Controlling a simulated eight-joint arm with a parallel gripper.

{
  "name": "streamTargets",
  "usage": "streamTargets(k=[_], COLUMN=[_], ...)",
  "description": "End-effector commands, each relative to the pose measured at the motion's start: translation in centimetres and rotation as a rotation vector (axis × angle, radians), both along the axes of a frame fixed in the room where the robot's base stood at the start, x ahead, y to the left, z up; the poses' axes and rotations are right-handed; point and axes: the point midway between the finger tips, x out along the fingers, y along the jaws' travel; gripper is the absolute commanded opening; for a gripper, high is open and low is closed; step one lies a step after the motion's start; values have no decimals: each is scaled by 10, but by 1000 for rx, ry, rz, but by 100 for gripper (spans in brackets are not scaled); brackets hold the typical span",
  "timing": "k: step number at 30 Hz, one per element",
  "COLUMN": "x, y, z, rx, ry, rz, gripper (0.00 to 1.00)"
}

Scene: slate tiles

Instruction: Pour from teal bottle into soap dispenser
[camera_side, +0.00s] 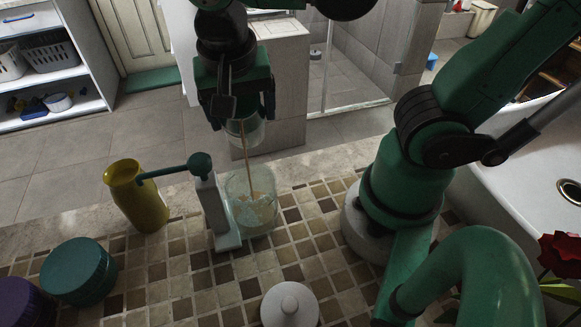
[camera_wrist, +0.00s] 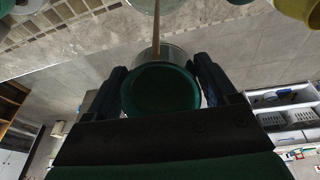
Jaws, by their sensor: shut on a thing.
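My gripper (camera_side: 238,100) is shut on a clear-walled vessel (camera_side: 245,131), which I take for the teal bottle; its round dark teal end (camera_wrist: 160,90) faces the camera between the fingers in the wrist view. It is held above a clear glass container (camera_side: 264,190), apart from it. A thin brown stream (camera_side: 246,158) runs from the held vessel down into that container, which holds some pale tan contents. A white upright (camera_side: 213,205) with a teal ball top and side spout stands just left of the glass. I cannot tell whether it is part of the soap dispenser.
A yellow vase (camera_side: 139,200) stands left of the spout. A teal round container (camera_side: 79,272) and a purple one (camera_side: 22,302) are at the front left. A white lidded jar (camera_side: 290,305) is in front. A white basin (camera_side: 540,170) and red flower (camera_side: 560,252) are at right.

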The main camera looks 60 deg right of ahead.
Motion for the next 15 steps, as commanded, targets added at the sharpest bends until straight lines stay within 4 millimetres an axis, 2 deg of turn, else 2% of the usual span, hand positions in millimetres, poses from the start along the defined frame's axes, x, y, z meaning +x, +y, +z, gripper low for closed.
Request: streamTargets(k=[15], x=[0], y=[0], z=[-9], rx=[-121], ry=[-82], rz=[3], gripper=[7])
